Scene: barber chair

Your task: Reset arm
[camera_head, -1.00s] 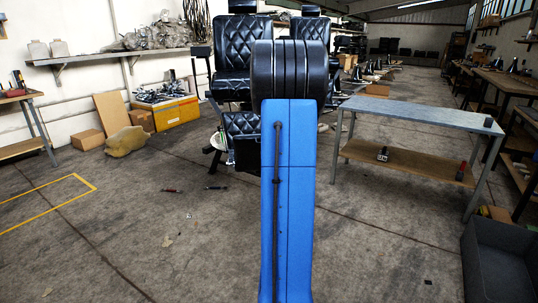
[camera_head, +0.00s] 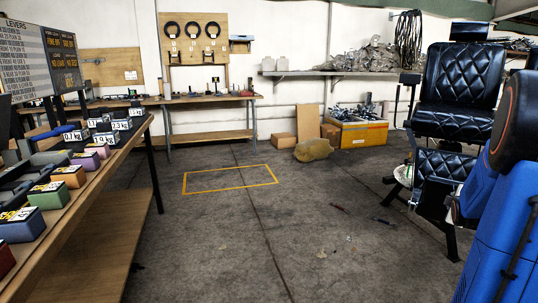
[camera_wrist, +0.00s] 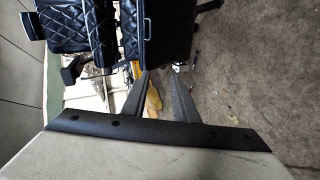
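My blue arm fills the right edge of the head view, and my gripper does not show there. In the wrist view my gripper (camera_wrist: 157,84) shows as two dark fingers standing apart, with only background visible between them. It holds nothing that I can see. A black quilted barber chair (camera_head: 461,82) stands at the right in the head view, partly hidden by my arm. Black quilted seating (camera_wrist: 79,27) also shows at the upper left of the wrist view.
A wooden bench (camera_head: 82,212) with several weight-labelled boxes stands close on the left. A yellow crate (camera_head: 361,134), cardboard box (camera_head: 284,140) and tan sack (camera_head: 313,149) sit by the back wall. Small items lie on the floor near the chair. The middle floor, with a yellow rectangle (camera_head: 230,180), is open.

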